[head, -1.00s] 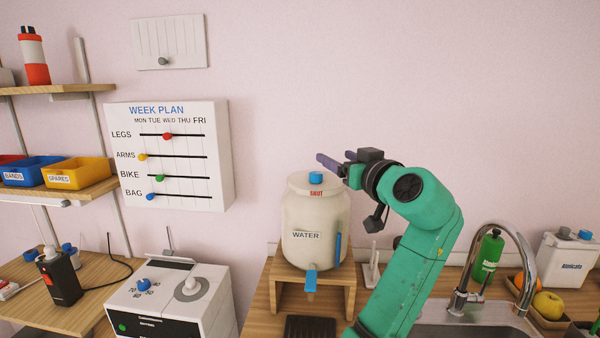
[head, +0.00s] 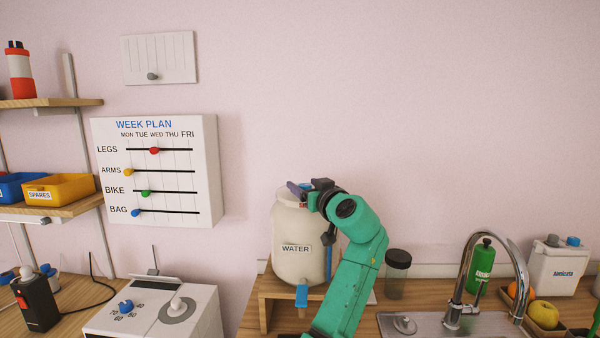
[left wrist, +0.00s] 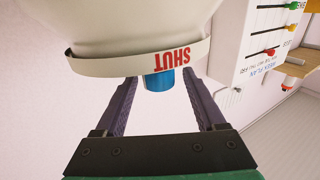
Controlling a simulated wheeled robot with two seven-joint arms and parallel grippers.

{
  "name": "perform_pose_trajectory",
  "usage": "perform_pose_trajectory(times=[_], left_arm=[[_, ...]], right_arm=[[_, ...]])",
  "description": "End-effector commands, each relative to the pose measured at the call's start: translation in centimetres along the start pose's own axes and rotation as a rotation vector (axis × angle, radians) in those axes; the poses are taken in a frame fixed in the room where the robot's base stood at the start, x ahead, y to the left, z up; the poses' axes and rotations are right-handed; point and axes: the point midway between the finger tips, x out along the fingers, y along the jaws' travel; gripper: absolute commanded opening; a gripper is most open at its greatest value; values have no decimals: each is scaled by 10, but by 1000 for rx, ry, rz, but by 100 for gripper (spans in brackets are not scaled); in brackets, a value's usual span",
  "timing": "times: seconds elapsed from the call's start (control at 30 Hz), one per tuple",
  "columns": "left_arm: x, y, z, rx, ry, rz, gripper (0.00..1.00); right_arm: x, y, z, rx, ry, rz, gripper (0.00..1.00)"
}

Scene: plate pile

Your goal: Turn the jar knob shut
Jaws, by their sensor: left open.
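The cream water jar (head: 290,245) stands on a wooden stand, with a blue tap (head: 302,294) low on its front. Its blue knob (left wrist: 158,79) shows in the left wrist view beside the red word SHUT on the pale lid (left wrist: 130,62). My left gripper (head: 298,187) is at the top of the jar in the head view. In the left wrist view its two dark fingers (left wrist: 160,88) are open, one on each side of the knob, with gaps visible. In the head view the gripper hides most of the knob and lid. My right gripper is out of view.
A dark-lidded cup (head: 397,275) stands right of my left arm, before the sink tap (head: 478,262). A device with a blue dial (head: 150,312) stands left of the stand (head: 262,290). The week plan board (head: 155,170) hangs on the wall; the wall above the jar is clear.

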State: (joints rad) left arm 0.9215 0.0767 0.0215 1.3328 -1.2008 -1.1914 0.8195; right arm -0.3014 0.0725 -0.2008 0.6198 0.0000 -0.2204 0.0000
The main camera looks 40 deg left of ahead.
Motion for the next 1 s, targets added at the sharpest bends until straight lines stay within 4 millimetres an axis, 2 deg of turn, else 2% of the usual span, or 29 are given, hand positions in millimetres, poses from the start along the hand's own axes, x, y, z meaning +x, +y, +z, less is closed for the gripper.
perform_pose_trajectory(times=[0.03,0.2,0.47,0.6,0.63,0.67,1.0], left_arm=[[11,-1,-6,2,0,-3,72],[32,0,-2,0,0,-1,72],[34,0,1,-1,0,1,72],[34,0,1,-1,0,1,18],[34,0,1,-1,0,1,7],[34,0,1,-1,0,1,0],[33,0,1,-3,0,31,0]], right_arm=[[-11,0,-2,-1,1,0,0],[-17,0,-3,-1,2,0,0],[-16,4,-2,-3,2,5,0],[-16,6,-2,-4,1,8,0],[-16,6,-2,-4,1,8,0],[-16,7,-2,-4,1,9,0],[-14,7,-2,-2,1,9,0]])
